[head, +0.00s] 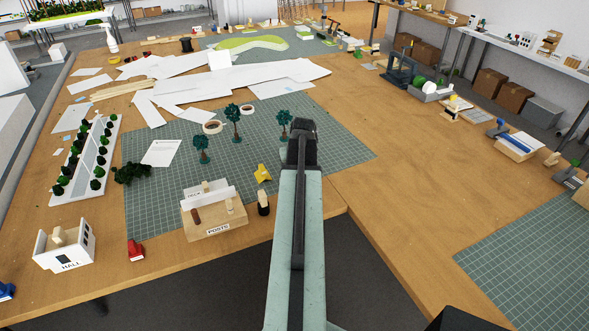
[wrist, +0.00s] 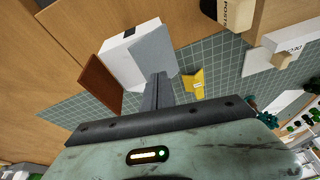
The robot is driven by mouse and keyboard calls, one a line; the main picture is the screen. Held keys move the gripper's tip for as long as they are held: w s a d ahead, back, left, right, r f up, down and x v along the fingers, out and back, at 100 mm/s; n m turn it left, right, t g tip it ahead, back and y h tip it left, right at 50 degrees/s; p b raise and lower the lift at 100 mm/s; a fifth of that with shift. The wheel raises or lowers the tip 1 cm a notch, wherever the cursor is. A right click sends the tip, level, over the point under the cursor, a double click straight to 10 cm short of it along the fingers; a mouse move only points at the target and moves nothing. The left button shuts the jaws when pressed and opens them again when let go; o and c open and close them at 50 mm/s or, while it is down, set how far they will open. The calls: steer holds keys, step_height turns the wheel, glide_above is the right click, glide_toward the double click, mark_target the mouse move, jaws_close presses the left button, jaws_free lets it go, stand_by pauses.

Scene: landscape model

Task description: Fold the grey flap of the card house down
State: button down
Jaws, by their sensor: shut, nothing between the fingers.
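The card house shows in the wrist view as a white box (wrist: 118,68) with a grey flap (wrist: 153,50) and a brown flap (wrist: 100,82). The grey flap stands out at an angle on the side facing my fingers; its exact tilt is hard to judge. My gripper (wrist: 158,78) is shut and empty. Its fingertips are close to the lower edge of the grey flap; I cannot tell whether they touch it. In the head view my gripper (head: 301,130) is seen from behind, and I cannot make out the house, which seems hidden by my arm.
A yellow folded piece (wrist: 193,82) lies on the green mat beside my fingers. The table to the right (head: 400,190) is mostly clear.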

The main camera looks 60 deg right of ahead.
steer(key=w+p+v, duration=0.1)
steer(key=p+v, duration=1.1)
steer(key=v, duration=0.1)
steer(key=shift+w, duration=0.25)
steer(key=shift+a+r, duration=0.1)
